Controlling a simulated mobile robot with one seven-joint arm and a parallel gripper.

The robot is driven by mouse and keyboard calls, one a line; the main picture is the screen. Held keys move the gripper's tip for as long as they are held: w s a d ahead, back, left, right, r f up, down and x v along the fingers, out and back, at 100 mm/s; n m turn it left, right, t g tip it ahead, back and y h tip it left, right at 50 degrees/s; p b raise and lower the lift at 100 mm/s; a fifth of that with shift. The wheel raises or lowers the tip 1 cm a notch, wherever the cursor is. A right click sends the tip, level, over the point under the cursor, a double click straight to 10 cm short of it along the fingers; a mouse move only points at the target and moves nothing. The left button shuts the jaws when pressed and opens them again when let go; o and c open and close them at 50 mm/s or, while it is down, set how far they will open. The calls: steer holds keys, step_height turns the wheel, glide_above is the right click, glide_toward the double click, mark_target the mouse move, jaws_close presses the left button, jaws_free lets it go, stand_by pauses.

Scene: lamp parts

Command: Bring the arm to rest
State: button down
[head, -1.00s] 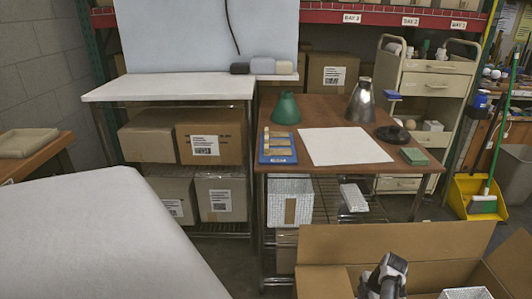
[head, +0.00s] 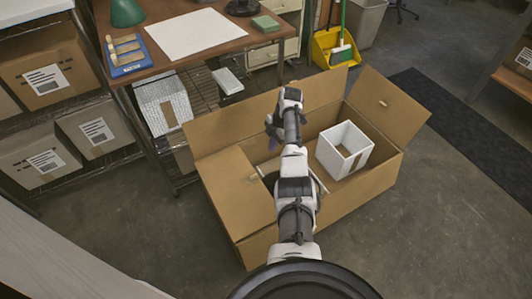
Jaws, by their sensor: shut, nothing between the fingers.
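My arm reaches up from the bottom middle of the head view, over an open cardboard box (head: 240,235). Its far end bends down and to the left near the box's back wall. My gripper (head: 272,136) is small and dark there, partly hidden by the arm. It is shut, and I see nothing held in it. A white open-topped bin (head: 362,152) stands inside the box, to the right of the arm and apart from it.
Behind the box is a brown table (head: 120,72) with a green shade (head: 126,12), a blue tray (head: 124,66), a white sheet (head: 195,33) and a green block (head: 266,23). Shelves with cartons (head: 45,75) stand left.

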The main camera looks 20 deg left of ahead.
steer(key=shift+w+d+r, duration=0.15)
steer(key=shift+r, duration=0.1)
